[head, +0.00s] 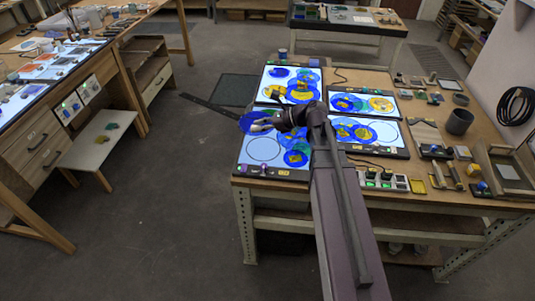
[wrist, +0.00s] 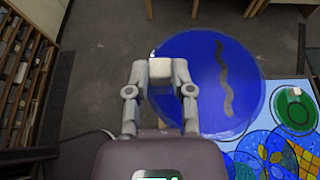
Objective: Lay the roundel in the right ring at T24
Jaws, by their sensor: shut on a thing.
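My gripper (head: 266,125) is shut on a round blue glass roundel (head: 252,122). It holds the roundel by its edge over the far left of the lower-left light panel (head: 246,168). In the wrist view, my gripper (wrist: 168,70) grips the near left edge of the roundel (wrist: 200,85), which carries a dark wavy stripe. An empty ring outline (head: 263,149) shows on the lower-left panel, left of blue and yellow pieces. Another empty ring (head: 384,131) shows at the right of the lower-right panel (head: 398,152). No T24 label is legible.
My arm hides part of the middle of the table. Two more lit panels carry blue and yellow discs, at the back left (head: 267,77) and back right (head: 335,92). A grey cup (head: 460,121) and small blocks crowd the right side. Open floor lies left of the table.

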